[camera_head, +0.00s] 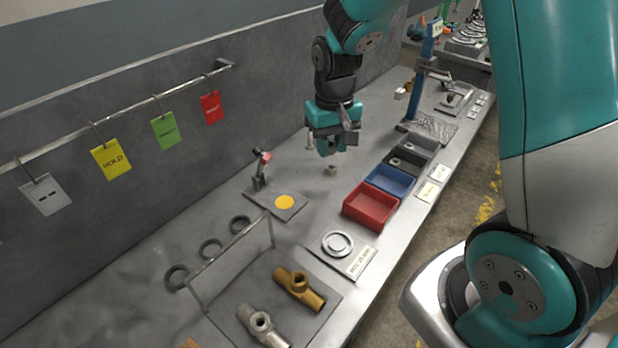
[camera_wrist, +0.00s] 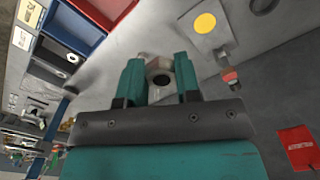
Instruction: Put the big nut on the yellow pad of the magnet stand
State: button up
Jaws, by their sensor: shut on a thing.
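My gripper (camera_head: 332,147) is above the bench, beyond the magnet stand and to its right in the head view. In the wrist view my gripper (camera_wrist: 160,80) is shut on the big nut (camera_wrist: 158,66), a grey piece with a dark hole between the two fingers. The magnet stand (camera_head: 259,182) has a red-tipped post on a grey plate; its round yellow pad (camera_head: 284,202) is bare. In the wrist view the yellow pad (camera_wrist: 205,23) is at upper right, apart from the nut. In the head view the fingers largely hide the held nut.
A small grey piece (camera_head: 331,169) shows below the fingers; I cannot tell its height. Red (camera_head: 370,207) and blue (camera_head: 390,181) bins stand to the right. Bench right of the pad is clear.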

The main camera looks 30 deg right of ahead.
aim_at(325, 212)
jog(key=shift+w+r, duration=0.1)
jog(key=shift+w, duration=0.2)
notch_tip(325, 212, down, 20)
jog(key=shift+w+r+p, duration=0.1)
jog(key=shift+r+p, duration=0.15)
jog(key=shift+p, duration=0.55)
jog(key=shift+f, duration=0.2)
jog(key=o, duration=0.7)
